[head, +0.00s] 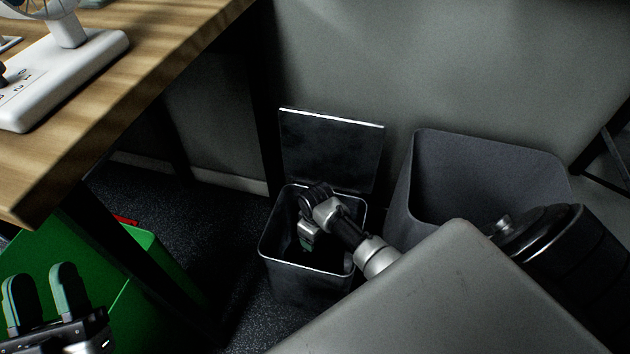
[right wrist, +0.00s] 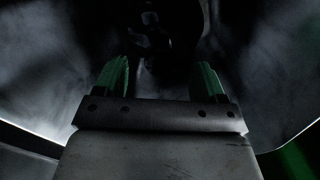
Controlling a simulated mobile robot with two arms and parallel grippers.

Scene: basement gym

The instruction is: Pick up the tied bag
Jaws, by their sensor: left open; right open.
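A dark open bin (head: 305,288) stands on the floor with its lid (head: 332,145) raised at the back. My right arm reaches down into it, and the right gripper (head: 308,242) is inside, below the rim. In the right wrist view the right gripper (right wrist: 161,78) is open, with its two green fingers apart. A very dark shape shows beyond and between the fingers. It may be the tied bag, but it is too dark to tell, and no bag is clear in the head view. My left gripper (head: 43,280) is open and empty at the lower left, away from the bin.
A larger grey bin (head: 480,165) stands right of the dark bin. A green container (head: 150,290) is at the lower left. A wooden desk (head: 170,45) with a white fan (head: 70,70) is at the upper left. The wall is close behind the bins.

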